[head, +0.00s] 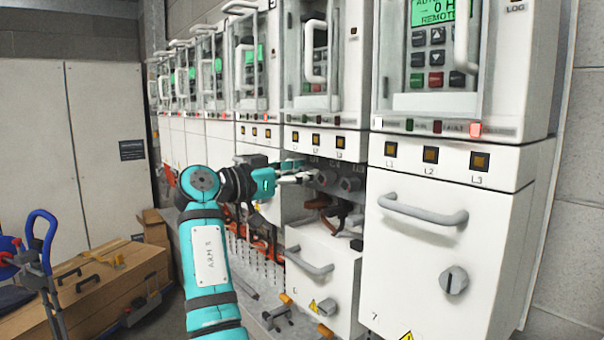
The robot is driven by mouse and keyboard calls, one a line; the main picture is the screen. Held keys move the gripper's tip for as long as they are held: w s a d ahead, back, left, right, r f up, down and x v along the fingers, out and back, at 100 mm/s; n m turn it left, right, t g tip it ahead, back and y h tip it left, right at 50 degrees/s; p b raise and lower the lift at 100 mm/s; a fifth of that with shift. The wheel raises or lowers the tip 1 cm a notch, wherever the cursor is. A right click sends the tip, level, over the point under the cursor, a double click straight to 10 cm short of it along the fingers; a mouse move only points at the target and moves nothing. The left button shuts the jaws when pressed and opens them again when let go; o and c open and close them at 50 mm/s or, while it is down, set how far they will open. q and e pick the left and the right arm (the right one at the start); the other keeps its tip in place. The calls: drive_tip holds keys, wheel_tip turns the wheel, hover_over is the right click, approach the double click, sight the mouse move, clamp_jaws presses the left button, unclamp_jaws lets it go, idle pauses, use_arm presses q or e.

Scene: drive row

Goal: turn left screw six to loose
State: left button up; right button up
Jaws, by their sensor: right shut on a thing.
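My right gripper (304,174) reaches from the lower middle into the opening of cabinet six (312,115), just under its three amber L lamps. Its fingers are shut at the left end of a row of dark round screw heads; the left screw six sits between them and is mostly hidden. Two more round grey heads, the middle one (325,181) and the right one (350,184), show to the right of the fingertips. How far the left screw is turned cannot be seen. My left gripper is not in view.
The lower front panel (340,262) of cabinet six, with a grey handle (310,262), stands below the opening. Cabinet seven (415,255) is shut at the right. Wooden crates (95,290) and a blue-handled item (40,240) stand at left. Tools lie on the floor below.

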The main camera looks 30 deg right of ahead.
clamp_jaws()
